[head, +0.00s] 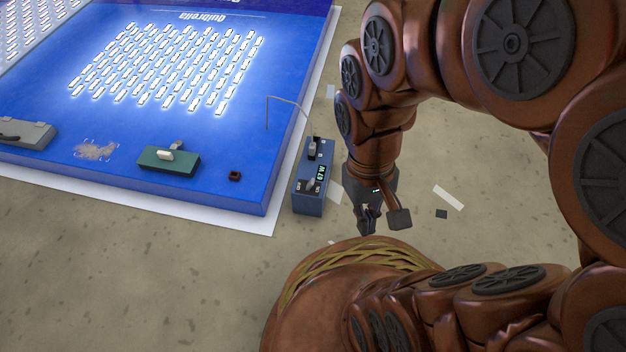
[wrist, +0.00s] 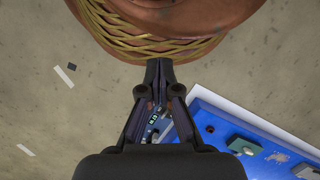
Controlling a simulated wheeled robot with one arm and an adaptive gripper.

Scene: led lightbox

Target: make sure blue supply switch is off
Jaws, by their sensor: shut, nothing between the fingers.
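The blue supply (head: 311,178) is a small blue box with a green lit display and grey switch parts on its top. It stands just right of the blue lightbox panel in the head view. The position of its switch is too small to tell. My gripper (head: 367,218) is shut and empty, to the right of the supply and apart from it in the head view. In the wrist view the shut fingers (wrist: 158,75) point toward my own base, and the supply (wrist: 155,124) shows partly between the finger links, mostly hidden.
The lit blue lightbox panel (head: 110,130) carries a green switch block (head: 168,160), a small dark red part (head: 235,175) and a grey block (head: 25,133). A thin wire (head: 285,99) runs from the panel to the supply. Paper scraps (head: 448,197) lie on the floor.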

